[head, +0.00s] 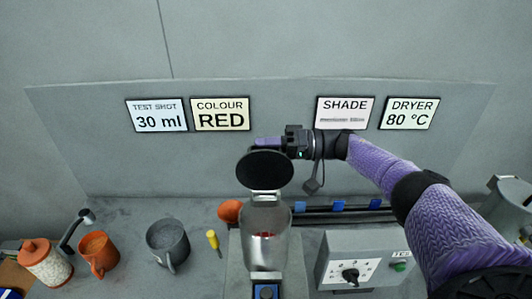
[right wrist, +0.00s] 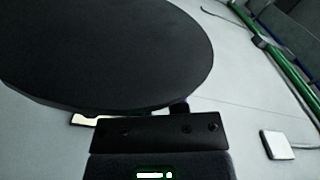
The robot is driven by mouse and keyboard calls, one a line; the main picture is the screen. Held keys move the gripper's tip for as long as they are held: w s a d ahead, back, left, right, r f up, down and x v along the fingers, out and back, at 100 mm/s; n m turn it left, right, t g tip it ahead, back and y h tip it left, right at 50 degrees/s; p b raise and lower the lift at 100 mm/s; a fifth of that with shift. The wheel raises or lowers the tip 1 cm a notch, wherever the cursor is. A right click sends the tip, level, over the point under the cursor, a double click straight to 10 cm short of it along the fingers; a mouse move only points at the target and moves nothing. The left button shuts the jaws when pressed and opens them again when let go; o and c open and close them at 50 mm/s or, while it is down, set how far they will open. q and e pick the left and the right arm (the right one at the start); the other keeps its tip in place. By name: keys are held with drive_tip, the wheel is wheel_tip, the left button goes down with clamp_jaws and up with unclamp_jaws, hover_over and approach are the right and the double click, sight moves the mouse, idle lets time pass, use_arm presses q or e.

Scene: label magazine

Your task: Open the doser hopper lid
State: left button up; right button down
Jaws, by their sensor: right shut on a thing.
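In the right wrist view the lid (right wrist: 110,50) fills the upper left as a large dark disc close to the gripper (right wrist: 160,130). My left gripper is not in view.
A control box (head: 362,262) with a knob stands right of the hopper. To the left are a grey mug (head: 167,243), an orange mug (head: 98,252), a speckled canister (head: 48,265) and a yellow-handled tool (head: 213,240). A panel with signs (head: 220,114) stands behind.

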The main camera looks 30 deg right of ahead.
drive_tip(key=shift+f, duration=0.5)
drive_tip(key=c, duration=0.7)
unclamp_jaws()
drive_tip(key=shift+w, duration=0.1)
drive_tip(key=shift+r, duration=0.15)
drive_tip(key=shift+d, duration=0.25)
drive_tip(key=b+v, duration=0.4)
drive_tip(key=v, duration=0.5)
drive_tip(key=shift+d, duration=0.25)
